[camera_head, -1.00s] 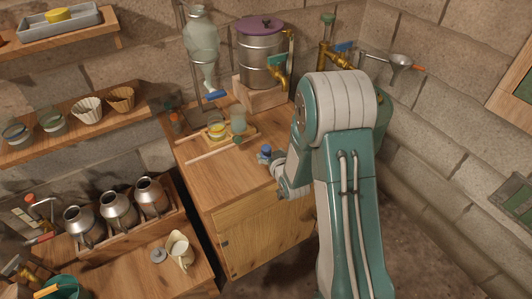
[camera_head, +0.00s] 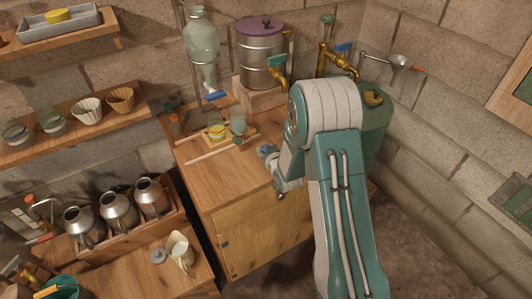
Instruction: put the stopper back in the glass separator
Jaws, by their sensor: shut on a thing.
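The glass separator (camera_head: 201,42) is a pale green glass vessel on a stand at the back left of the wooden bench. It narrows downward to a blue-handled tap (camera_head: 215,95). My gripper (camera_head: 267,153) is low over the bench's right part, to the right of and in front of the separator, well apart from it. It is shut on a small blue thing, probably the stopper (camera_head: 262,149), mostly hidden by the fingers. Whether that thing touches the bench top I cannot tell.
A steel still pot (camera_head: 261,55) with a purple lid stands right of the separator. A low wooden rack (camera_head: 222,147), a yellow-rimmed dish (camera_head: 217,132) and a glass jar (camera_head: 239,124) lie before it. Brass pipes (camera_head: 341,64) and a green drum (camera_head: 374,120) are behind my arm.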

